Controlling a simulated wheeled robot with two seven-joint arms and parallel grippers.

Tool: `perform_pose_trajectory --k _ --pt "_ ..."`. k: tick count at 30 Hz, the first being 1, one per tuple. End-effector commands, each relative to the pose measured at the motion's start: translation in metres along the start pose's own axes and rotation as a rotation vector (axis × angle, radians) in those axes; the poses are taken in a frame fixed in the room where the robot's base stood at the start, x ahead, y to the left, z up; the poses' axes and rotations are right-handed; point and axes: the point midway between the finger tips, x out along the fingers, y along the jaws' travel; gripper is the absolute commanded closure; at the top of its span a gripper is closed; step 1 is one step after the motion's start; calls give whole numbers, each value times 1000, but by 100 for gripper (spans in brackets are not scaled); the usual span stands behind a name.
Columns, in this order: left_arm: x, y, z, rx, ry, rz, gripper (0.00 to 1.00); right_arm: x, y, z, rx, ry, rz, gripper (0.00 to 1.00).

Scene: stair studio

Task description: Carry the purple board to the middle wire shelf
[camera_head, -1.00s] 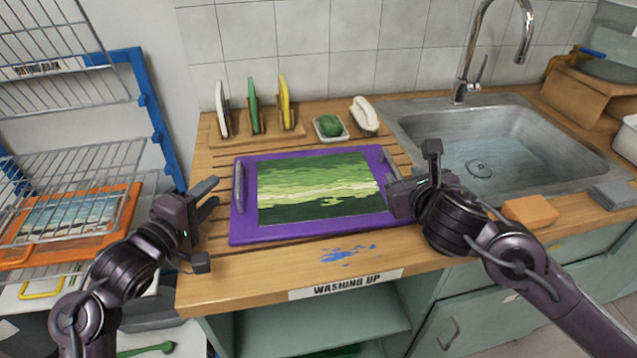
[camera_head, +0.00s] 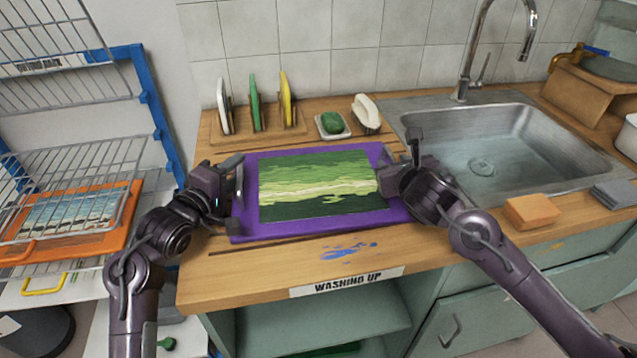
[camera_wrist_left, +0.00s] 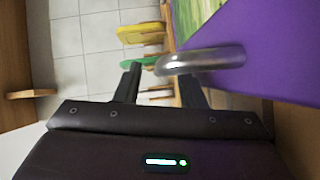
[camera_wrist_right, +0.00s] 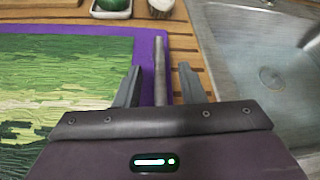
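The purple board (camera_head: 300,231) lies flat on the wooden counter, with a green striped picture on it and a metal handle at each short side. My left gripper (camera_head: 236,184) is at its left handle, which shows in the left wrist view (camera_wrist_left: 205,59); the fingers are apart, with the handle overlapping one finger in that view. My right gripper (camera_head: 398,170) is at the right handle (camera_wrist_right: 160,70), which stands between its open fingers with gaps on both sides. The wire rack stands at the left; its middle wire shelf (camera_head: 110,153) looks empty.
An orange board (camera_head: 125,215) with a picture lies low in the rack, below the middle shelf. Blue rack uprights (camera_head: 155,110) stand near the counter's left edge. An orange sponge (camera_head: 532,211) lies right.

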Motion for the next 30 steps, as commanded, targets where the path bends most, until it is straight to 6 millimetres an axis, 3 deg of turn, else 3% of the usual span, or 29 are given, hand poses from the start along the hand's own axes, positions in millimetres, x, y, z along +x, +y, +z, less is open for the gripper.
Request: perform_pose_trajectory --k 2,10,30 --pt "0 0 0 0 0 0 64 0 0 0 0 0 0 64" --pt "0 0 0 0 0 0 99 0 0 0 0 0 0 99" --pt "-1 8 -2 1 1 2 100 -4 -2 8 1 -3 -1 100"
